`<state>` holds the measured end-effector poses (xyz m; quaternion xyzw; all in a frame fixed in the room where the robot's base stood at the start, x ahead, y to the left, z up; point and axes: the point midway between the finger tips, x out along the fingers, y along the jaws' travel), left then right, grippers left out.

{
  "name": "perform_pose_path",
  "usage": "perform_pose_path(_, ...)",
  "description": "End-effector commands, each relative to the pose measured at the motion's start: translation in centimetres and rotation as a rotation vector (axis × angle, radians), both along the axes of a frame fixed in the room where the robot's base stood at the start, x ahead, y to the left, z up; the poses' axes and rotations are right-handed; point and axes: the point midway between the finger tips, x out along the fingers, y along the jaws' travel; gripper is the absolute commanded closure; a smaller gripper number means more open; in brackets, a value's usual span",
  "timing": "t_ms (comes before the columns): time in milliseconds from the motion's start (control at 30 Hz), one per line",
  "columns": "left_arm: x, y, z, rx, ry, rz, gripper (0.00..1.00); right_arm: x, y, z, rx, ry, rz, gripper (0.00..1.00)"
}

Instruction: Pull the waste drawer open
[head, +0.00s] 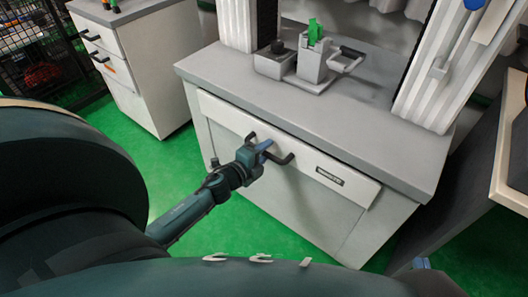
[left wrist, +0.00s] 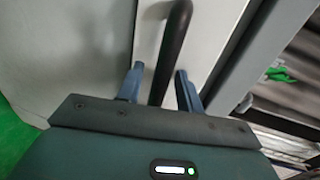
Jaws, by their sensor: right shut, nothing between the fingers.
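The waste drawer (head: 225,113) is a wide white front under the grey worktop of a cabinet, with a dark label at its right, and it looks closed. Its black bar handle (head: 284,158) is partly hidden by my left gripper (head: 263,148). In the left wrist view the handle (left wrist: 172,45) runs between the two blue fingers of my left gripper (left wrist: 159,86). The fingers are open, with a gap on each side of the bar. Of my right gripper (head: 421,263), only a small blue tip shows at the lower right, away from the drawer.
A grey fixture with a green part (head: 313,45) stands on the worktop (head: 350,95) between white columns. A second drawer cabinet (head: 140,65) stands at the left. A wooden-edged bench (head: 508,165) is at the right. Green floor shows in front of the cabinet.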

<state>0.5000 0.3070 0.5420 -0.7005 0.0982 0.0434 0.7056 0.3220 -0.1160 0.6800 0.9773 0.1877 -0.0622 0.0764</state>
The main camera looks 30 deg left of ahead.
Motion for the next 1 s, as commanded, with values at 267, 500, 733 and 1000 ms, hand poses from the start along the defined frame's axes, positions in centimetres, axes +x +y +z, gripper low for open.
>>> perform_pose_path(267,-0.04,0.0,0.01,0.0,0.0,0.0,0.84,0.0,0.01,-0.01,-0.002,0.001,0.002,1.0)
perform_pose_path(500,-0.05,-0.01,0.01,0.0,0.0,0.0,1.0,0.03,0.0,0.0,-0.003,-0.001,0.002,1.0)
perform_pose_path(733,-0.05,-0.02,0.01,0.0,0.0,-0.001,1.0,0.04,-0.02,0.01,-0.003,0.0,0.002,1.0)
perform_pose_path(1000,-0.14,0.38,-0.03,0.0,0.0,-0.001,1.0,0.07,-0.03,0.03,-0.003,-0.002,0.002,1.0)
